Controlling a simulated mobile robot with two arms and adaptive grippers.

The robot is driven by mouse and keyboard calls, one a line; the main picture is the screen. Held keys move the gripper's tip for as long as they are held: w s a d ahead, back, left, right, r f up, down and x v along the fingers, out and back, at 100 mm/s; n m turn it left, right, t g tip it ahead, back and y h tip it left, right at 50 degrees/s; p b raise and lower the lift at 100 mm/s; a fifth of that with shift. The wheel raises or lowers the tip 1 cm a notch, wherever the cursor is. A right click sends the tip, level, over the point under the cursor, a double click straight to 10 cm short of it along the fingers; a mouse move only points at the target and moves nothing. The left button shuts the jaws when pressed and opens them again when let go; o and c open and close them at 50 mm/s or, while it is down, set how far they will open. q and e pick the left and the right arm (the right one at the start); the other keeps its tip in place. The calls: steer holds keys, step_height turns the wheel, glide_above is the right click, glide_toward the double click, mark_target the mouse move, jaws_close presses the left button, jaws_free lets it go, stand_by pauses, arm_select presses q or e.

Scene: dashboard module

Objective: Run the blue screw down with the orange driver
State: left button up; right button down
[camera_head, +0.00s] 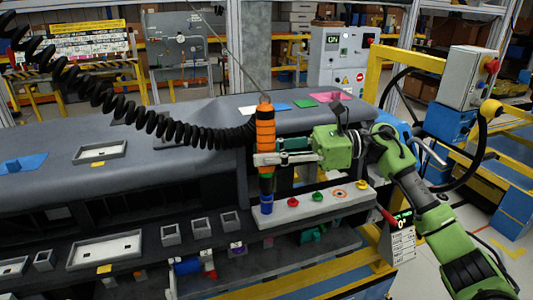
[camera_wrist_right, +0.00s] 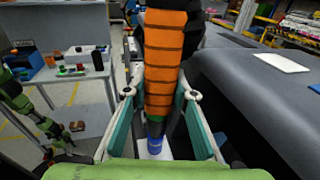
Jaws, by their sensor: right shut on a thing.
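The orange driver (camera_head: 265,128) stands upright at the left end of a light grey strip (camera_head: 327,205), with a black coiled cord joined to it. My right gripper (camera_head: 265,159) comes in from the right and is shut around the driver's body below the widest orange part. In the right wrist view the driver (camera_wrist_right: 165,60) stands between the fingers (camera_wrist_right: 158,100). The blue screw (camera_head: 267,207) is directly under the driver's lower end, and its blue also shows in the wrist view (camera_wrist_right: 154,146). The two look in contact; the exact seating is hidden. My left gripper is not in view.
The coiled cord (camera_head: 150,118) spans the upper left. The dark dashboard (camera_head: 150,182) fills the left.

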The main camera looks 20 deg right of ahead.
mark_target(269, 130)
steer(key=b, duration=0.3)
steer(key=shift+d+f, duration=0.1)
steer(key=shift+f, duration=0.25)
stand_by(2.9)
steer(key=shift+f+b, duration=0.3)
steer(key=shift+b, duration=0.4)
stand_by(0.9)
steer(key=shift+r, duration=0.15)
steer(key=shift+w+r+p, duration=0.1)
steer(key=shift+r+p, duration=0.3)
steer(key=shift+r, duration=0.25)
steer(key=shift+r+p, duration=1.05)
steer(key=shift+r, duration=1.45)
